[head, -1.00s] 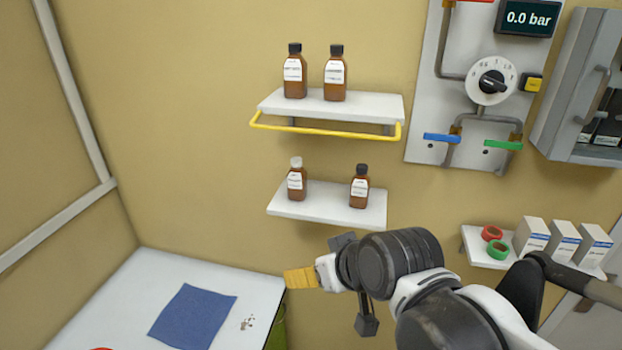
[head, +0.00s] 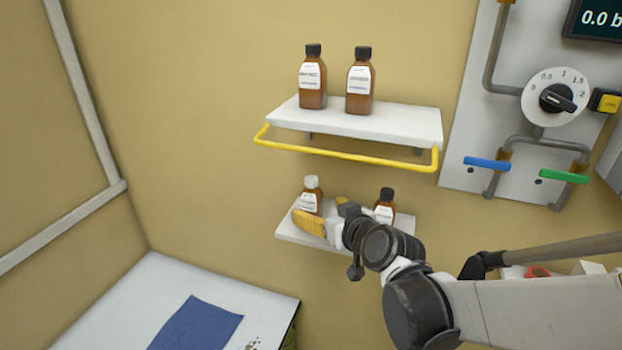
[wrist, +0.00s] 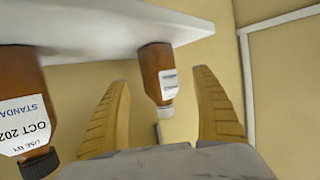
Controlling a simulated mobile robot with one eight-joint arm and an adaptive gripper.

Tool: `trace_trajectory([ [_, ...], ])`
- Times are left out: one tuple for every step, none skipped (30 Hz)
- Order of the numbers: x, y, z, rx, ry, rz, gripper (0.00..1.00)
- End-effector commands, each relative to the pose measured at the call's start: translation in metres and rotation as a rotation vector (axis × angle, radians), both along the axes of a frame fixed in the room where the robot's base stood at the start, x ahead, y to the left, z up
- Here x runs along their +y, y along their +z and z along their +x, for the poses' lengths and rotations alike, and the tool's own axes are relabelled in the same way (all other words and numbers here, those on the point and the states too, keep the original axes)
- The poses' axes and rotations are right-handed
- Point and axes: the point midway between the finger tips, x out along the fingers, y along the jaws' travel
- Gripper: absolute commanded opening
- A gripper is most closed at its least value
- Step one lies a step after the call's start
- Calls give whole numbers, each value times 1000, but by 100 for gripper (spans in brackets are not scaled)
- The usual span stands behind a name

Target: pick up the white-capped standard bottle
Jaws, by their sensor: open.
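The white-capped brown bottle (head: 311,198) stands upright on the lower shelf (head: 290,232), at its left side. In the head view my gripper (head: 328,215) is in front of the shelf, and a yellow finger hides the bottle's lower part. The wrist view looks at the scene upside down. There the white-capped bottle (wrist: 157,74) appears between the two spread yellow fingers of my gripper (wrist: 161,80), a little beyond their tips. The fingers are open and hold nothing.
A black-capped brown bottle (head: 385,207) stands right of it on the same shelf, near my wrist; it also shows in the wrist view (wrist: 22,105). Above, a yellow rail (head: 345,155) fronts the upper shelf (head: 400,122), which carries two black-capped bottles.

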Motion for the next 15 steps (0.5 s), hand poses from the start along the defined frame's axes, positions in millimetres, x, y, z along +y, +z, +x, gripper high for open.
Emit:
trace_trajectory([
  [2,-1,3,0,0,-1,77],
  [3,-1,6,0,0,-1,77],
  [5,-2,11,0,2,-2,77],
  [6,-3,15,1,1,-1,77],
  [8,-4,20,1,1,-1,77],
  [10,-6,25,1,2,0,77],
  [12,-7,29,1,2,0,77],
  [14,-9,33,1,2,-1,77],
  [16,-11,37,0,2,-2,77],
  [17,-12,39,0,2,-2,77],
  [18,-13,42,0,1,-1,77],
  [19,-13,44,0,1,-1,77],
  [19,-14,45,0,1,0,77],
  [19,-14,45,0,0,0,77],
  [19,-14,45,0,0,0,77],
])
